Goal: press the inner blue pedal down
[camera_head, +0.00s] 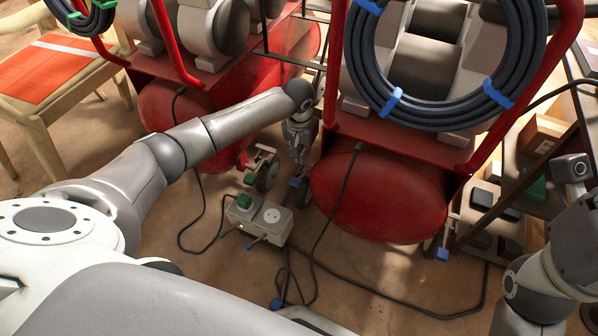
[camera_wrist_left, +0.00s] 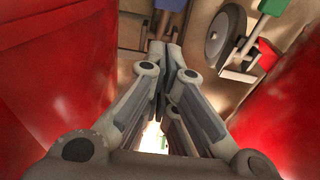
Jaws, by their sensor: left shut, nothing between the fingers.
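A small blue pedal (camera_head: 295,182) sits low between the two red tanks, just below my left gripper (camera_head: 298,153). The gripper reaches down between the tanks with its fingers closed and empty. In the left wrist view its fingertips (camera_wrist_left: 175,52) meet, with red metal on both sides. I cannot tell from these views whether the tips touch the pedal. Another blue pedal (camera_head: 442,254) is by the right tank's far wheel. A green pedal (camera_head: 249,179) is at the left tank's wheel. My right gripper's fingers are not in view.
Red tanks (camera_head: 375,195) close in on my left gripper. A wooden chair (camera_head: 45,75) stands at the left, and a shelf with boxes (camera_head: 545,135) at the right.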

